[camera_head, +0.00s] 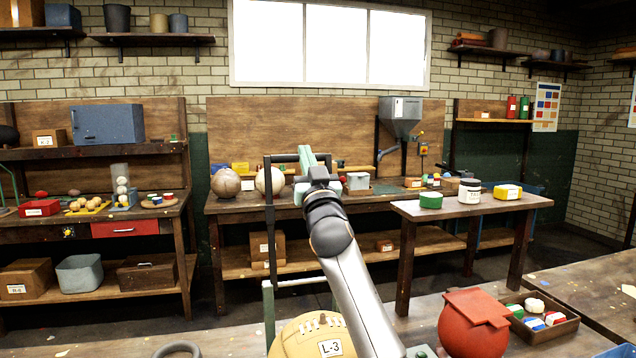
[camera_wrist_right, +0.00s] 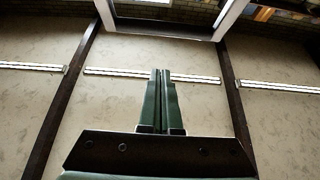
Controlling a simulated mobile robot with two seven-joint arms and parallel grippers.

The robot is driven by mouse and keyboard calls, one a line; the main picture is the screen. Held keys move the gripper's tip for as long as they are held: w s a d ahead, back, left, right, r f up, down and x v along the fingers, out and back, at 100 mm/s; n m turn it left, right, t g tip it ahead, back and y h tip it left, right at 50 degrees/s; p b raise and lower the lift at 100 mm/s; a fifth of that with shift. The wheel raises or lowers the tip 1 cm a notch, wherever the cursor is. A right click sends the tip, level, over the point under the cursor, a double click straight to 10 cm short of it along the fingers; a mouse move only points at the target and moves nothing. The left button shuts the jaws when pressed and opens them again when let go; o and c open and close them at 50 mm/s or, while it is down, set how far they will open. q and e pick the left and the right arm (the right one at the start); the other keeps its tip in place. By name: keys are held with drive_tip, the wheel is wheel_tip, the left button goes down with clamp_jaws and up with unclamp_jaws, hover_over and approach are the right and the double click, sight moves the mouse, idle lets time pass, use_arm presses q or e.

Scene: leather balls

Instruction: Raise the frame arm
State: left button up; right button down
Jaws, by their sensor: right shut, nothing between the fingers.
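The frame arm (camera_head: 269,225) is a thin dark bar frame, rising above a pale green stand (camera_head: 268,312) at the near table. Its visible side is upright, and its top bar runs right toward my right gripper (camera_head: 306,158). A yellow ball (camera_head: 300,335) labelled L-3 sits low beside the stand. My right gripper points upward at the top bar's height; I cannot tell whether it touches the frame. In the wrist view its green fingers (camera_wrist_right: 161,75) are together and empty, with the ceiling behind. The right side of the frame is hidden behind my arm. My left gripper is not in view.
A red ball-shaped pot (camera_head: 472,330) and a tray (camera_head: 565,328) of small coloured pieces stand right of my arm. A side table (camera_head: 455,209) holds a green tin and jars. Two leather balls (camera_head: 226,183) rest on the back bench.

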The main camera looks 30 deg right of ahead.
drive_tip(key=b+v, duration=0.2)
drive_tip(key=v, duration=0.7)
drive_tip(key=shift+s, duration=0.45)
drive_tip(key=shift+a, duration=0.15)
